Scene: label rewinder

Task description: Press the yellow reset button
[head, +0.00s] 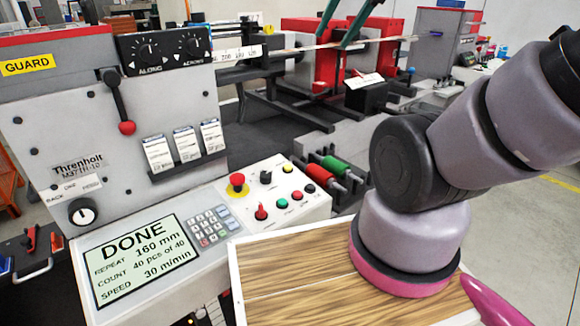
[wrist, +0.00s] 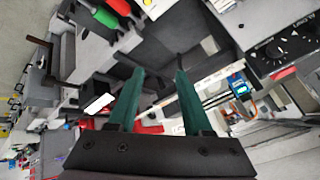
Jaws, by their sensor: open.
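The small round yellow button (head: 288,168) sits at the top right of the white sloping control panel (head: 245,207) in the head view. I cannot make it out for sure in the wrist view. My gripper (head: 332,44) shows at the top of the head view as two teal fingers pointing down, apart from each other and empty. It appears above and to the right of the button, well clear of the panel. In the wrist view the open fingers (wrist: 158,72) have nothing between them. The gripper's body is out of the head view.
Near the yellow button are a red mushroom button (head: 237,180), a black selector (head: 266,177), and green, red and black buttons. A screen (head: 145,262) reads DONE. Green and red rollers (head: 333,165) stand right of the panel. A red-knobbed lever (head: 127,127) hangs at left.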

